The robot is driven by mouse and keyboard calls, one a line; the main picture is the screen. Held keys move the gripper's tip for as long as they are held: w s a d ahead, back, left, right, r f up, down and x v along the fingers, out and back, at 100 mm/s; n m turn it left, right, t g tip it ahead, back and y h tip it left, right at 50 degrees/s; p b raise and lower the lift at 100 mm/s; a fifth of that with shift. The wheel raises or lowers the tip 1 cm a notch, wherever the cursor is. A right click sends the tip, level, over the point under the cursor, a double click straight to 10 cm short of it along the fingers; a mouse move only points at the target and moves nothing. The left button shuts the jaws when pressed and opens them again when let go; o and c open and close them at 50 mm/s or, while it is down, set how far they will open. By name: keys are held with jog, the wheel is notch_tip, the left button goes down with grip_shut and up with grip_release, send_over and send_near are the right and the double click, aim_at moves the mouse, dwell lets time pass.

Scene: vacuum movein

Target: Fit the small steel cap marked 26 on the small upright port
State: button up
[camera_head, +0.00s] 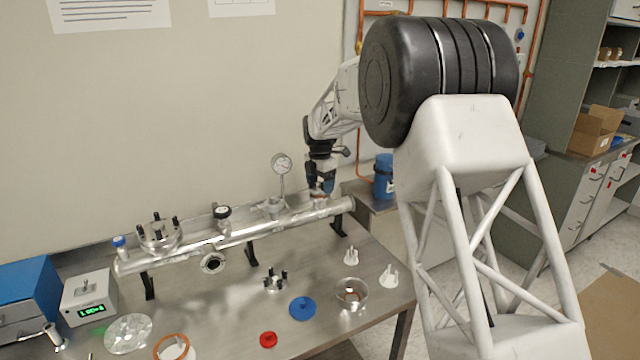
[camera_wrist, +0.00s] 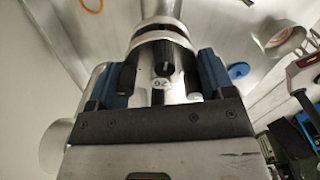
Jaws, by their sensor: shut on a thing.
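My gripper (camera_head: 320,188) is low over the right end of the long steel tube (camera_head: 260,230). In the wrist view its two blue fingers (camera_wrist: 155,82) are shut on the steel cap marked 26 (camera_wrist: 159,83), which has black knobs around it. Just past the cap is a flange with a reddish band (camera_wrist: 162,29), on a steel neck (camera_wrist: 161,7) that appears to be the small upright port. The cap and flange look in line; I cannot tell whether they touch. In the head view my gripper hides most of the cap.
A pressure gauge (camera_head: 282,164) stands on the tube left of my gripper. A blue canister (camera_head: 383,170) stands behind right.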

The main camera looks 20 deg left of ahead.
jog(key=shift+f, duration=0.5)
dwell(1.2)
dwell(0.3)
jog(key=o, duration=1)
jog(key=shift+o, duration=0.2)
jog(key=shift+r, duration=3.9)
